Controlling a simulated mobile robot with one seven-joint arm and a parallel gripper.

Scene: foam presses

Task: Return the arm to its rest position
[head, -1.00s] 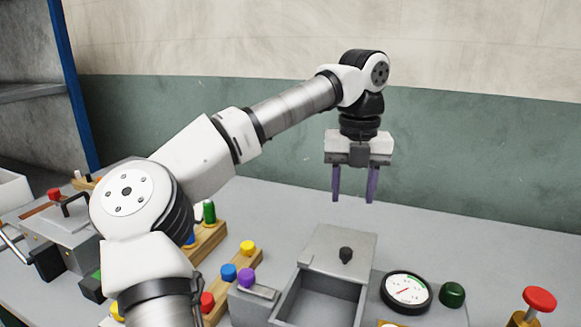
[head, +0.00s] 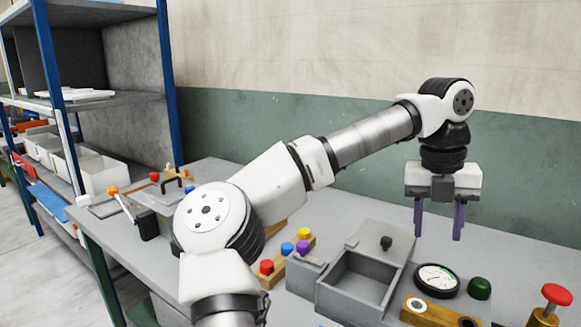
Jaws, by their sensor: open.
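My gripper (head: 438,220) hangs from my raised arm at the right of the head view. It points straight down with its two purple fingers apart and nothing between them. It is in the air above the grey bench (head: 340,221), over the area behind the gauge and to the right of the open grey box. My arm reaches from the lower middle up to the right and hides part of the bench behind it.
On the bench are an open grey box (head: 356,290) with a black-knobbed lid (head: 378,243), a round gauge (head: 437,280), a green knob (head: 479,288), a red knob (head: 557,294) and a wooden block with coloured buttons (head: 268,280). A blue-framed shelf (head: 120,97) stands at left.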

